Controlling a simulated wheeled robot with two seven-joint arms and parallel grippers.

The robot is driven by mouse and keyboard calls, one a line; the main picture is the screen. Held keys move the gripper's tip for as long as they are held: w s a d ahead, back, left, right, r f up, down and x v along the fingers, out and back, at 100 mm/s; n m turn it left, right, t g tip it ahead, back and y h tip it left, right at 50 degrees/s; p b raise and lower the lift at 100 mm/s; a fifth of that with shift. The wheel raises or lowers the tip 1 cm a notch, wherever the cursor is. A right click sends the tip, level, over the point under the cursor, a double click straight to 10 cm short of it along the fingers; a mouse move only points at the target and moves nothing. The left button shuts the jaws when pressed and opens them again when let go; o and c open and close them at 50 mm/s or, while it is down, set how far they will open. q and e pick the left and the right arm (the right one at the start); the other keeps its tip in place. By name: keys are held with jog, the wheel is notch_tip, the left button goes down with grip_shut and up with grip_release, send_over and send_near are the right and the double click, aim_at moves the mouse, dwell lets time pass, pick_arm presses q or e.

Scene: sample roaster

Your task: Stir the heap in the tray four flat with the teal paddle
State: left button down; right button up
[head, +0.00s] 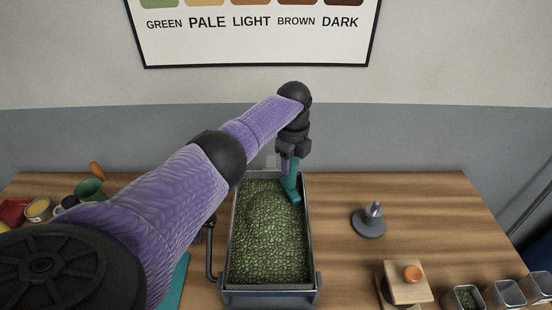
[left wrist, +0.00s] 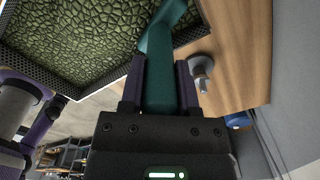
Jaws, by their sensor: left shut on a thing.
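The tray (head: 232,250) is a long metal box with perforated walls, in the middle of the table. The heap of green beans (head: 268,238) fills it and looks raised along the middle; it also shows in the left wrist view (left wrist: 80,35). My left gripper (head: 289,165) is over the tray's far right corner, shut on the teal paddle (head: 291,189). The paddle points down, its lower end at the beans near the right wall. In the left wrist view the paddle (left wrist: 158,75) stands between the two fingers. My right gripper is not in view.
A grey metal weight-like piece (head: 369,222) stands right of the tray. A green cup (head: 90,190) and a bowl (head: 38,208) are at the left. A black handle (head: 211,262) sticks out left of the tray.

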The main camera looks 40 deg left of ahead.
pick_arm(q)
jog(key=shift+s+a+r, duration=0.1)
jog(key=shift+r, duration=0.05)
jog(key=s+a+p, duration=0.6)
jog(key=a, duration=0.1)
jog(key=shift+a, duration=0.15)
jog(key=shift+s, duration=0.1)
jog(key=w+d+b, duration=0.1)
jog(key=w+d, duration=0.1)
jog(key=w+d+b, duration=0.3)
jog(key=d+b, duration=0.1)
jog(key=d, duration=0.1)
jog(key=shift+w+f, duration=0.35)
jog(key=shift+w, duration=0.05)
jog(key=shift+w+d+r, duration=0.1)
jog(key=shift+w+d, duration=0.1)
jog(key=shift+w, duration=0.05)
jog(key=shift+r, duration=0.2)
jog(key=shift+r, duration=0.1)
